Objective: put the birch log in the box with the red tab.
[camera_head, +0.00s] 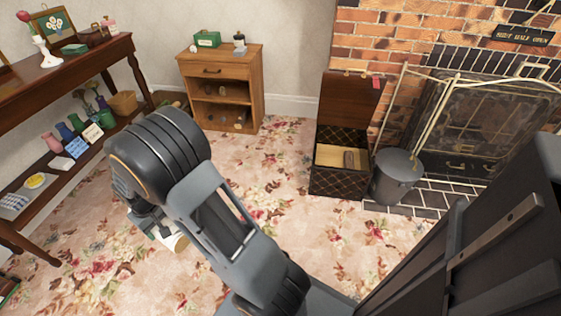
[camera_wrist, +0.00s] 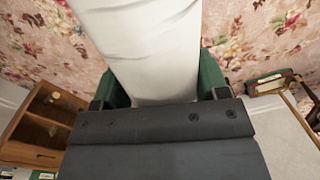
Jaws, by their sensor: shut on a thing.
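The birch log (camera_wrist: 150,50) is a pale white cylinder between the green-padded fingers of my gripper (camera_wrist: 163,88) in the wrist view. My gripper is shut on it. In the head view a small part of the log (camera_head: 176,241) shows below my wrist, over the carpet; my arm hides the rest. The box with the red tab (camera_head: 335,183) stands on the floor by the fireplace, right of and farther back than my gripper. Its brown lid (camera_head: 347,97) is open upright, with the red tab (camera_head: 377,83) at the lid's top right corner.
A grey metal bucket (camera_head: 396,178) stands close to the box's right side. A brass-framed fire screen (camera_head: 455,120) is behind it. A wooden cabinet (camera_head: 222,88) stands at the back wall, and a long shelf table (camera_head: 75,65) at the left. Flowered carpet before the box is clear.

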